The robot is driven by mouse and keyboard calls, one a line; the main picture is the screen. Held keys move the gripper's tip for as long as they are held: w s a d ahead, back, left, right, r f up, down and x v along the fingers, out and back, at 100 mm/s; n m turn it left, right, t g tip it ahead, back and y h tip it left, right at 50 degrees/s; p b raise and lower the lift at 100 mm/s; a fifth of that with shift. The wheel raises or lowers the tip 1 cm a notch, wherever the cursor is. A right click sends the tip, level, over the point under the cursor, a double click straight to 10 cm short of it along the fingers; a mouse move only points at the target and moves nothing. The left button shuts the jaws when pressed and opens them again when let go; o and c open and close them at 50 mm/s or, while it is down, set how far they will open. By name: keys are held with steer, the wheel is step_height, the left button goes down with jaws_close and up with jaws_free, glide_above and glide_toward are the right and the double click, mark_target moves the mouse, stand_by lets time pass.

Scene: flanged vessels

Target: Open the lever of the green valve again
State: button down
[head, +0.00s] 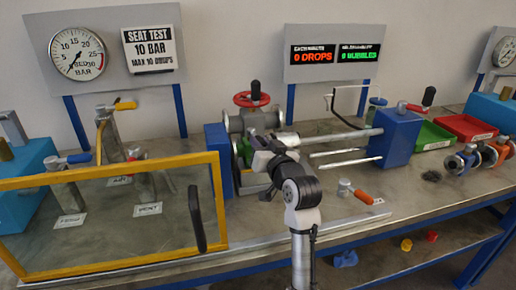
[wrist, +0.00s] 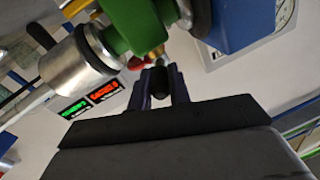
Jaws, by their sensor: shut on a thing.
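The green valve (head: 243,151) sits between the clamp blocks of the test bench in the head view, partly hidden by my gripper. Its green body (wrist: 130,24) fills the top of the wrist view, with a brass stem fitting (wrist: 156,50) below it. My gripper (head: 263,151) is at the valve's front right side. In the wrist view its two dark fingers (wrist: 160,83) are shut on a black grip, the end of the valve's lever (wrist: 160,82). The lever's angle to the pipe is hard to tell.
A red handwheel (head: 252,99) stands behind the valve. A yellow-framed clear guard (head: 120,265) is at the left front. A blue block (head: 395,137) with rods is at the right.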

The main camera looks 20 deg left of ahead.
steer(key=shift+w+d+n+g+y+b, duration=0.35)
steer(key=shift+w+n+g+y+b, duration=0.25)
steer(key=shift+n+g+y+b, duration=0.75)
steer(key=shift+w+d+n+g+y+b, duration=0.45)
steer(key=shift+n+g, duration=0.6)
steer(key=shift+g, duration=0.85)
steer(key=shift+w+d+n+g+y+b, duration=0.25)
steer(key=shift+w+n+g+y+b, duration=0.7)
steer(key=shift+g, duration=0.7)
steer(key=shift+s+n, duration=0.15)
steer(key=shift+n, duration=0.2)
steer(key=c, duration=1.3)
jaws_free()
steer(key=s+d+b, duration=0.2)
steer(key=d, duration=1.1)
steer(key=shift+s+d+b, duration=0.25)
steer(key=shift+d+b, duration=0.05)
steer(key=shift+b, duration=0.1)
